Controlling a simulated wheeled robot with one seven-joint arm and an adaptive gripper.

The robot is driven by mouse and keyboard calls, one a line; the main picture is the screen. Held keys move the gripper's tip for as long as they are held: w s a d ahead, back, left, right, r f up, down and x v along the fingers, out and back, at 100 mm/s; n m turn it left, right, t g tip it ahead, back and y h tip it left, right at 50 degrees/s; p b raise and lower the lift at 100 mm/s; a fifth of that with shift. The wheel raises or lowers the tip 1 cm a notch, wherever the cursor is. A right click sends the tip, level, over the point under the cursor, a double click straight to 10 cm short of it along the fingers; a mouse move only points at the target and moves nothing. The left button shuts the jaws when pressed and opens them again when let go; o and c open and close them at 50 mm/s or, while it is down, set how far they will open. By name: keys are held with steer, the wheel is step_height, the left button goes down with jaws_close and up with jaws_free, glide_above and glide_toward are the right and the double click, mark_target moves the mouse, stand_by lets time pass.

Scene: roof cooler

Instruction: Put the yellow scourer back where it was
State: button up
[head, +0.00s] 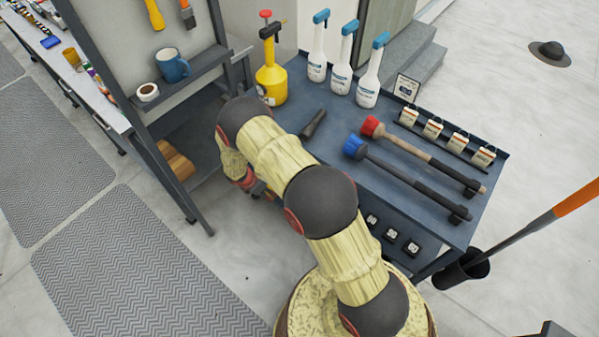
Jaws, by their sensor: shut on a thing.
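My gripper (262,190) shows only in part, low beside the left end of the blue-grey bench, between the bench and the shelf rack. My own arm covers most of it. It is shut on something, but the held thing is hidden. I cannot make out a yellow scourer for certain anywhere in the head view, nor an empty place for it.
The rack holds a blue mug (172,66) and a tape roll (147,91).

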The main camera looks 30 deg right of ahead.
steer(key=shift+n+t, duration=0.3)
steer(key=shift+n, duration=0.5)
steer(key=w+d+b, duration=0.1)
steer(key=w+d, duration=0.1)
steer(key=d, duration=0.3)
steer(key=w+d+f+b, duration=0.1)
steer(key=w+d, duration=0.1)
steer(key=d, duration=0.3)
steer(key=w+d+b, duration=0.1)
steer(key=w+d, duration=0.1)
steer(key=d, duration=0.4)
steer(key=shift+w+f+b, duration=0.2)
steer(key=shift+w+b, duration=0.1)
steer(key=shift+w, duration=0.05)
steer(key=shift+f+b, duration=0.9)
steer(key=shift+f, duration=0.9)
steer(key=shift+r, duration=0.1)
steer(key=o, duration=0.7)
steer(key=shift+f, duration=0.2)
steer(key=o, duration=0.5)
